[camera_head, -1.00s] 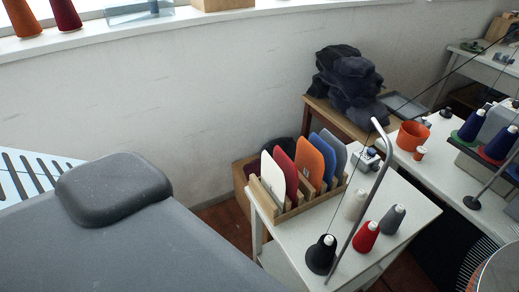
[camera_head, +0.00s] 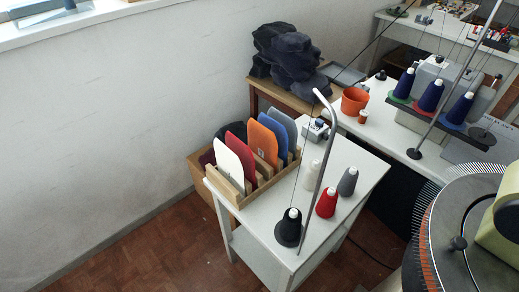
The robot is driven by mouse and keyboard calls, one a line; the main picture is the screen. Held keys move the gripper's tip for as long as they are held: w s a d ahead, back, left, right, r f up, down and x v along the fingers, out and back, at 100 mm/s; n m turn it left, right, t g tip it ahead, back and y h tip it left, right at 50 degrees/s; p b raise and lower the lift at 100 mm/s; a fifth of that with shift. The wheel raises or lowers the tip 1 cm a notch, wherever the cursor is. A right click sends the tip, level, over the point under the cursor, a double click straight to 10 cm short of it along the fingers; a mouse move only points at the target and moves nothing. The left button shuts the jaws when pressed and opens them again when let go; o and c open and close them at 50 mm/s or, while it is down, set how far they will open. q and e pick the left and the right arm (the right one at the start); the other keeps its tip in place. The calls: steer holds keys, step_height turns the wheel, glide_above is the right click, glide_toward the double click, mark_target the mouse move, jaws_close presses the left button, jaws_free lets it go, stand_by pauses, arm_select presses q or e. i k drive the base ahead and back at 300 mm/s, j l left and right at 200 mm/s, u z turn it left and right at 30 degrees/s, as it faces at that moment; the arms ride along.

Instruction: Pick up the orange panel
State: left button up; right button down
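The orange panel (camera_head: 263,143) stands upright in a wooden slotted rack (camera_head: 238,195) on a small white table (camera_head: 352,178). In the rack, a white panel (camera_head: 228,162) and a red panel (camera_head: 240,147) stand to its left and nearer. A blue panel (camera_head: 273,133) and a grey panel (camera_head: 285,128) stand to its right and farther back. The panels' lower edges are hidden by the rack. Neither of my grippers shows in the head view.
Black (camera_head: 289,226), red (camera_head: 327,202), grey (camera_head: 348,181) and white (camera_head: 313,172) thread cones stand on the table right of the rack, with a bent metal pole (camera_head: 316,190) among them. A round needled machine (camera_head: 440,230) is at lower right. The wooden floor (camera_head: 150,255) at lower left is clear.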

mark_target(263, 142)
steer(key=j+z, duration=0.3)
steer(key=z, duration=0.15)
steer(key=k+j+z, duration=0.2)
steer(key=z, duration=0.25)
steer(key=j, duration=0.1)
